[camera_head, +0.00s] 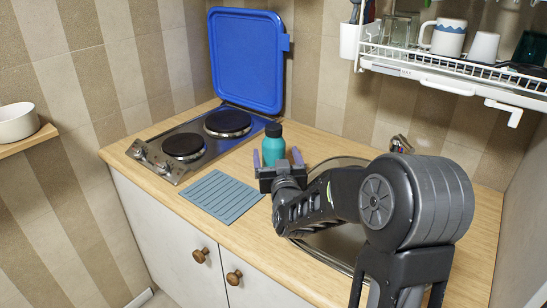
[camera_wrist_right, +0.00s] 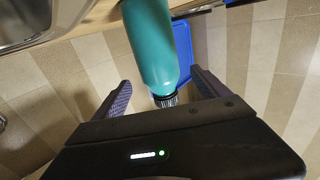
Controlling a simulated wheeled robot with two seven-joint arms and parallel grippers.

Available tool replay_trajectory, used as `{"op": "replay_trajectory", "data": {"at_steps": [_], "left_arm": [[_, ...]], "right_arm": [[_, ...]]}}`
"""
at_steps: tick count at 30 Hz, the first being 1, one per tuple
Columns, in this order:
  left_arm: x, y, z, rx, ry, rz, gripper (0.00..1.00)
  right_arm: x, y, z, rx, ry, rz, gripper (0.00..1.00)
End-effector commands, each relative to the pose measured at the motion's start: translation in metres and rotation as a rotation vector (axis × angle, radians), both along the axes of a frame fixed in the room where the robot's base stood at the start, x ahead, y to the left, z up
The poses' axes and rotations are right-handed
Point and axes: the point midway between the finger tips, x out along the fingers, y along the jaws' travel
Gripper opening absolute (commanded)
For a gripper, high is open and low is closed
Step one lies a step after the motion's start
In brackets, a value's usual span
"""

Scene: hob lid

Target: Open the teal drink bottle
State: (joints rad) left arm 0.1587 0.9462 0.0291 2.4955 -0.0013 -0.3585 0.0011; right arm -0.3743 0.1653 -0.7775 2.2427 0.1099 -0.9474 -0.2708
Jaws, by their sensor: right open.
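The teal bottle (camera_head: 272,149) stands upright on the wooden counter, between the hob and the sink. Its black cap (camera_head: 273,130) is on its top. My right gripper (camera_head: 277,155) is open at the bottle, one finger showing on each side of it; in the head view its palm hides the bottle's lower part. In the right wrist view the teal bottle (camera_wrist_right: 155,45) and its black cap (camera_wrist_right: 166,100) show between the spread fingers of my right gripper (camera_wrist_right: 160,78), with gaps on both sides. My left gripper is not in view.
A two-plate hob (camera_head: 190,140) with a raised blue lid (camera_head: 247,60) is left of the bottle. A blue-grey ribbed mat (camera_head: 222,196) lies in front. The sink (camera_head: 330,240) is partly hidden behind my right arm. A white dish rack (camera_head: 450,72) hangs above right.

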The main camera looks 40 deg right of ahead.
Motion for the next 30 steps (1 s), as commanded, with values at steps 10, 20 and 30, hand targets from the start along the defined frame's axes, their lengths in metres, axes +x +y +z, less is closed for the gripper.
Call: {"op": "replay_trajectory", "data": {"at_steps": [10, 20, 30], "left_arm": [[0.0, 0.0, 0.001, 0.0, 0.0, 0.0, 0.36], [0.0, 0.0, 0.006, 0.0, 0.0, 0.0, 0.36], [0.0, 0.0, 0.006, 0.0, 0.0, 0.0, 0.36]], "right_arm": [[0.004, -0.002, 0.001, -0.001, 0.0, 0.0, 0.85], [0.04, -0.022, 0.001, -0.004, 0.002, 0.0, 0.85], [0.046, -0.025, 0.0, 0.0, -0.001, 0.0, 0.85]]}}
